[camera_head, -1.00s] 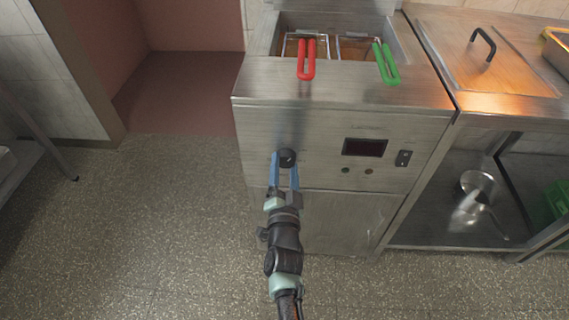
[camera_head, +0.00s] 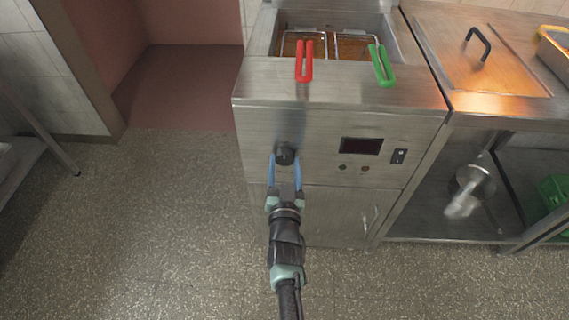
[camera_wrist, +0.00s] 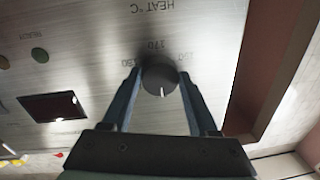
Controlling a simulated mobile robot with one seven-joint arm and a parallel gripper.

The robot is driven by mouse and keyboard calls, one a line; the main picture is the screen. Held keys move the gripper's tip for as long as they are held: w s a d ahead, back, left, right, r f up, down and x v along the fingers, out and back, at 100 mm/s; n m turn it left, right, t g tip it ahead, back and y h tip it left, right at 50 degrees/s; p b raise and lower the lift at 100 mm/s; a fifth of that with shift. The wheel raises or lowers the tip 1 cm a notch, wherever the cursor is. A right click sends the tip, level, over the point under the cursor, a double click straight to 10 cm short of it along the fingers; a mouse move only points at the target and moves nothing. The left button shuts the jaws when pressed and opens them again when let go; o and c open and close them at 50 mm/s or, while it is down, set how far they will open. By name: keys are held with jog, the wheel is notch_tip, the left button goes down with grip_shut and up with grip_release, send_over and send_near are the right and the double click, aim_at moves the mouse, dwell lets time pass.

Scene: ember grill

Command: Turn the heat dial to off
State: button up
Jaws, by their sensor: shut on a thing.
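The heat dial (camera_head: 285,155) is a round dark knob on the left of the fryer's steel front. In the wrist view the dial (camera_wrist: 159,81) shows a white mark pointing down in the picture. Upside-down "HEAT °C" lettering (camera_wrist: 152,8) and small numbers, one reading 170, stand above it; no "off" label is readable. My gripper (camera_head: 285,159) has its two blue fingers on either side of the dial, shut on it. The fingers also flank it in the wrist view (camera_wrist: 160,76).
The fryer front (camera_head: 320,125) has a dark display (camera_head: 362,146), green and red lamps and a rocker switch (camera_head: 399,156) right of the dial. Red (camera_head: 304,62) and green (camera_head: 382,66) basket handles overhang the top. Open floor (camera_head: 150,220) lies left.

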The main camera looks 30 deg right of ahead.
dwell(0.3)
jog(key=o, duration=1.4)
jog(key=shift+p+v, duration=3)
jog(key=shift+v, duration=3.45)
